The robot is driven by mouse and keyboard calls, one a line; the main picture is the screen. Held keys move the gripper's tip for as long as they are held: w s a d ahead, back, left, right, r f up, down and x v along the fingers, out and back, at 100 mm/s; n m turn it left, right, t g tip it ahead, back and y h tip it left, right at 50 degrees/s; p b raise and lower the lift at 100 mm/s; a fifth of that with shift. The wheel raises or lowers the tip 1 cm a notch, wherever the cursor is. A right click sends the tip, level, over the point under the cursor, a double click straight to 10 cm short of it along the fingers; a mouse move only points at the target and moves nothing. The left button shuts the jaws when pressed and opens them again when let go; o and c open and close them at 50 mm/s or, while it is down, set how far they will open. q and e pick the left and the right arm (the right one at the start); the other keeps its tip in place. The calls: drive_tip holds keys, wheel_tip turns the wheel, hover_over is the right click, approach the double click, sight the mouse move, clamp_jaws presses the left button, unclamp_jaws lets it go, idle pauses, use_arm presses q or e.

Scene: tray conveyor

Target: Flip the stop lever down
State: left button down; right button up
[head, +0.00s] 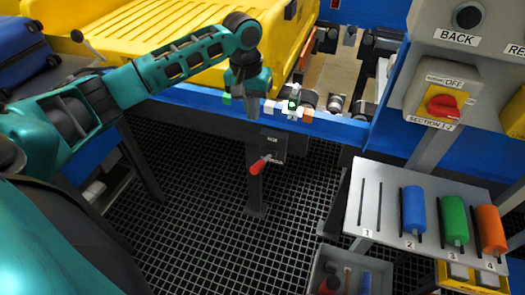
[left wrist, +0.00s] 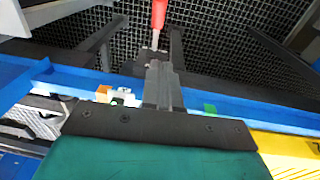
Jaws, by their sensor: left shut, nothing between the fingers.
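The stop lever has a red handle (head: 259,166) on a dark box (head: 272,144) fixed to a post below the blue conveyor rail. The handle slants down and left from its pivot in the head view; its exact angle is hard to judge. My left gripper (head: 272,112) is above the lever near the rail, pointing down, shut and empty. In the left wrist view its shut fingers (left wrist: 160,75) point toward the red handle (left wrist: 158,14) at the top edge. I see no clear contact between them. My right gripper is not in view.
A yellow tray (head: 200,75) stands on the conveyor behind the blue rail (head: 335,127). At right are a red switch (head: 442,106) and a grey rack (head: 380,215) with coloured cylinders. A grey bin (head: 318,268) sits below. Open dark grating lies under the lever.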

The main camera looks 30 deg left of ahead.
use_arm(q)
drive_tip(key=shift+a+r, duration=0.1)
drive_tip(key=b, duration=0.3)
hover_over(258, 162)
drive_tip(key=f, duration=1.2)
drive_tip(key=shift+w+a+f, duration=0.1)
drive_tip(key=shift+a+f, duration=0.1)
drive_tip(key=shift+a, duration=0.15)
drive_tip(key=shift+s+d+f, duration=0.2)
drive_tip(key=shift+s+f, duration=0.05)
drive_tip(key=shift+f, duration=0.2)
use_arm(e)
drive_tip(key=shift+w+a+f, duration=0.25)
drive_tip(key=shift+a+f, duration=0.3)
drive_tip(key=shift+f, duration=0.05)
